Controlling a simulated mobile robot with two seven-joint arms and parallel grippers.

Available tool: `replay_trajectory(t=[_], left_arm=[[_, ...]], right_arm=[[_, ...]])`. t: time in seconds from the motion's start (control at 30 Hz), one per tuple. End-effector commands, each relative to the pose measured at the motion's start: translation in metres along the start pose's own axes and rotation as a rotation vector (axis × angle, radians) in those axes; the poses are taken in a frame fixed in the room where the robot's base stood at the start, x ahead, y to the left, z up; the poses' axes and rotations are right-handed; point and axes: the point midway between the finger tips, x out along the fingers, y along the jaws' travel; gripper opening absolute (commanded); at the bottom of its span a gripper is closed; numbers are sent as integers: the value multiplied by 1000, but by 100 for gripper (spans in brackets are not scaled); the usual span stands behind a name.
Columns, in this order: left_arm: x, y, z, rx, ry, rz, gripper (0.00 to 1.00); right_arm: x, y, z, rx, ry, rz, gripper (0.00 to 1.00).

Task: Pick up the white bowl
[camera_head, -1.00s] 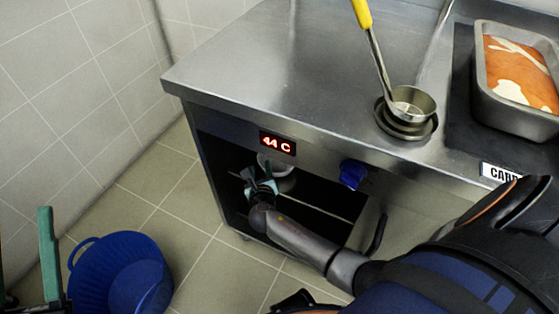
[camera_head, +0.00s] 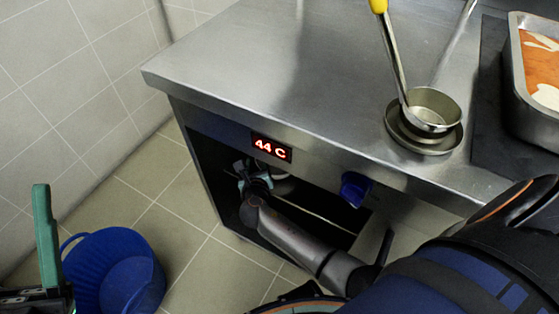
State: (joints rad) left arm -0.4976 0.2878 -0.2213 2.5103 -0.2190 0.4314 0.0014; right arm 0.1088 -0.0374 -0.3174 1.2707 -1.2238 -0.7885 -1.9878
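The white bowl (camera_head: 286,184) is inside the dark open cabinet under the steel counter. Only a small pale part of it shows, below the temperature display and behind my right gripper. My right gripper (camera_head: 255,176) is inside the cabinet opening, at the bowl's left side. Its teal fingers are small and dark here, and I cannot tell whether they touch the bowl or are closed on it. My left gripper (camera_head: 36,240) is at the lower left edge. One teal finger stands up alone with nothing against it; the other finger is out of the picture.
A blue basket (camera_head: 115,270) stands on the tiled floor at the lower left. A ladle (camera_head: 392,60) rests in a metal pot (camera_head: 436,103) on the counter (camera_head: 270,60). A food tray (camera_head: 518,90) is at the right. A blue knob (camera_head: 355,188) sits on the cabinet front.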

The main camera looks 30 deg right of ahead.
Motion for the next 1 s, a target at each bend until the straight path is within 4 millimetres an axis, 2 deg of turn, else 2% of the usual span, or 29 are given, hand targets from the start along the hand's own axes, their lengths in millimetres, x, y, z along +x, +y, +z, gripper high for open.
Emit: replay_trajectory(t=[0.23, 0.6, 1.0], left_arm=[[0, 1, 0, -2, 0, 3, 50], [0, 1, 0, -4, 0, 3, 50], [0, 1, 0, -4, -1, 3, 50]], right_arm=[[0, 0, 0, 0, 0, 0, 42], [0, 0, 0, 0, 0, 1, 0], [0, 0, 0, 1, 1, 1, 0]])
